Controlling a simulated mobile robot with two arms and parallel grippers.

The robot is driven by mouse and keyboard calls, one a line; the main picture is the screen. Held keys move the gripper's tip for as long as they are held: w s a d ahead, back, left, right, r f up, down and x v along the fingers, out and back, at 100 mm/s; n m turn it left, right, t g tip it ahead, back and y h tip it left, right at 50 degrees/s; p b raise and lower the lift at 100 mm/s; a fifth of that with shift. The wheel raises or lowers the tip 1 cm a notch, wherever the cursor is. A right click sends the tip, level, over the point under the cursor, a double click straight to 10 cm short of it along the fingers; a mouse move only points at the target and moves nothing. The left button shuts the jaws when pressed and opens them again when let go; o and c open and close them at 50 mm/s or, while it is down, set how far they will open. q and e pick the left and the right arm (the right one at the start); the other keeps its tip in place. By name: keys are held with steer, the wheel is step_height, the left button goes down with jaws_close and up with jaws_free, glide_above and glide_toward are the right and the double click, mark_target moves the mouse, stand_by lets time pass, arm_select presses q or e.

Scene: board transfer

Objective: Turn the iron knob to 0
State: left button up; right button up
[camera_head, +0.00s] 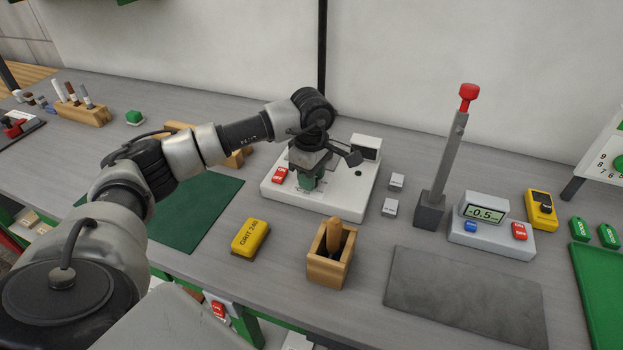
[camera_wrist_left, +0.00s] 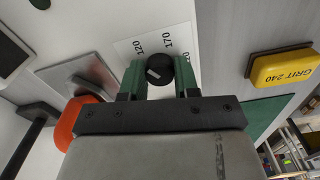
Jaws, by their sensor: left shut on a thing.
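The iron knob (camera_wrist_left: 160,69) is a black round knob with a white mark, on a white panel printed with 120, 170 and a partly hidden number. The mark sits on the knob's left side in the wrist view, away from the 170. My left gripper (camera_wrist_left: 160,82) has its green fingers on either side of the knob, shut on it. In the head view the left gripper (camera_head: 307,178) points down onto the white station (camera_head: 345,203) and hides the knob. My right gripper is in neither view.
On the station are a red switch (camera_head: 280,175) and a dark display (camera_head: 366,147). A yellow GRIT 240 block (camera_head: 250,238) and a wooden holder (camera_head: 328,270) stand in front. Two small white blocks (camera_head: 390,207) (camera_head: 397,181) lie to the right. A red-topped post (camera_head: 448,150) stands further right.

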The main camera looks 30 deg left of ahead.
arm_select(q)
steer(key=n+b, duration=0.1)
steer(key=n, duration=0.4)
steer(key=shift+f+n, duration=0.1)
steer(key=shift+n, duration=0.2)
steer(key=n+b, duration=0.1)
steer(key=n, duration=0.4)
steer(key=shift+n, duration=0.3)
steer(key=o, duration=0.9)
step_height(320, 180, up, 11)
steer(key=shift+f+b, duration=0.1)
steer(key=shift+b, duration=0.35)
